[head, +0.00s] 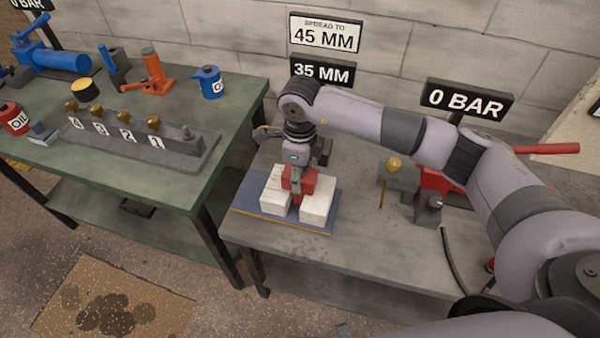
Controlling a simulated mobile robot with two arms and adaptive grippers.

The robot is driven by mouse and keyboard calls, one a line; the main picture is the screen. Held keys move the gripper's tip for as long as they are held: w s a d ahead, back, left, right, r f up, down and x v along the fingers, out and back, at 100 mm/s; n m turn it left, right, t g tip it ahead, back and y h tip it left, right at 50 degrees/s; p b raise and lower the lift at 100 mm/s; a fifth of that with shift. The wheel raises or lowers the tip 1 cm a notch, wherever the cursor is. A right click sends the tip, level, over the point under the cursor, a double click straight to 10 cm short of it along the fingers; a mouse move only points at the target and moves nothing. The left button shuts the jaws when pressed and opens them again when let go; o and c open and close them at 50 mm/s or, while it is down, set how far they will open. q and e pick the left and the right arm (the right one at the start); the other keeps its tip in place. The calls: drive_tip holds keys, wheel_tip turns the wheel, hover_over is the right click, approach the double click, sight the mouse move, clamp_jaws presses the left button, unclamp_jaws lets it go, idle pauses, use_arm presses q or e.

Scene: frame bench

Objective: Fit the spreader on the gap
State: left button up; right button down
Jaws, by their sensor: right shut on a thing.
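My right gripper (296,172) points down over the grey bench and is shut on the red spreader (300,180). The spreader is at the gap between two white blocks, the left block (276,190) and the right block (318,197). The gripper hides part of it, so I cannot tell how deep it sits or whether it touches both blocks. The blocks stand on a blue mat (250,208). Signs behind read "SPREAD TO 45 MM" (326,34) and "35 MM" (322,72). My left gripper is not in view.
A red hand pump (436,181) stands right of the blocks, partly behind my right arm, under a "0 BAR" sign (466,99). A dark hose (450,262) lies at right. The green bench (190,110) holds a numbered valve manifold (150,145).

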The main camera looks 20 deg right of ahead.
drive_tip(key=shift+f+b, duration=0.55)
drive_tip(key=shift+b, duration=0.05)
drive_tip(key=c, duration=1.3)
unclamp_jaws()
drive_tip(key=o, duration=0.5)
drive_tip(key=shift+c, duration=0.2)
drive_tip(key=shift+s+f, duration=0.1)
wheel_tip(320, 180, up, 12)
drive_tip(key=shift+r, duration=0.1)
